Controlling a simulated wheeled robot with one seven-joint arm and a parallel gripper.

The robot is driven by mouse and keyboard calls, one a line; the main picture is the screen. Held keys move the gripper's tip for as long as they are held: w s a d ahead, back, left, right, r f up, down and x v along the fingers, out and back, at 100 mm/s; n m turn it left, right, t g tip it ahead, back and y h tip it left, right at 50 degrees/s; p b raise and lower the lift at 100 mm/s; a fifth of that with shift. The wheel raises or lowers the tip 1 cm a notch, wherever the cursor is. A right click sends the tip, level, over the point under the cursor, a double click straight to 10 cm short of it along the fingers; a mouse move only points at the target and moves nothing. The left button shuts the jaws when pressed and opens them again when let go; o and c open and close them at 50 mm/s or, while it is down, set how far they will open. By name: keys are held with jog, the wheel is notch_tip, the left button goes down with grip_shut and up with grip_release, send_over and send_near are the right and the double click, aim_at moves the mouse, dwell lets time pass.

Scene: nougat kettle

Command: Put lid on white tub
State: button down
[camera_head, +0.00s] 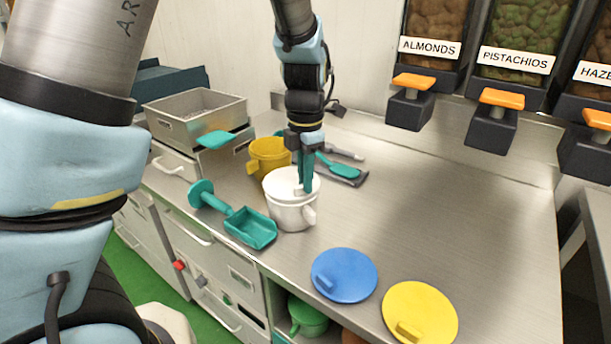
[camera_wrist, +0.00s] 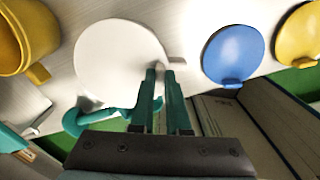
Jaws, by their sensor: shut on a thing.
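The white tub (camera_head: 291,215) stands upright on the steel counter. The round white lid (camera_head: 279,181) lies over its mouth, roughly level, and also fills much of the upper left of the wrist view (camera_wrist: 115,55). My gripper (camera_head: 304,186) points down over the right part of the lid. Its teal fingers (camera_wrist: 161,72) are close together, shut on the lid's handle, which they mostly hide. I cannot tell whether the lid's rim is fully seated on the tub.
A teal scoop (camera_head: 250,228) lies left of the tub, and a yellow tub (camera_head: 268,157) stands behind it. The blue lid (camera_head: 344,275) and yellow lid (camera_head: 420,312) lie near the front edge. The counter's right side is clear.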

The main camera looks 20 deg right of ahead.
jog(key=shift+c, duration=1.7)
grip_release()
jog(key=shift+r+p, duration=3.55)
jog(key=shift+p, duration=0.2)
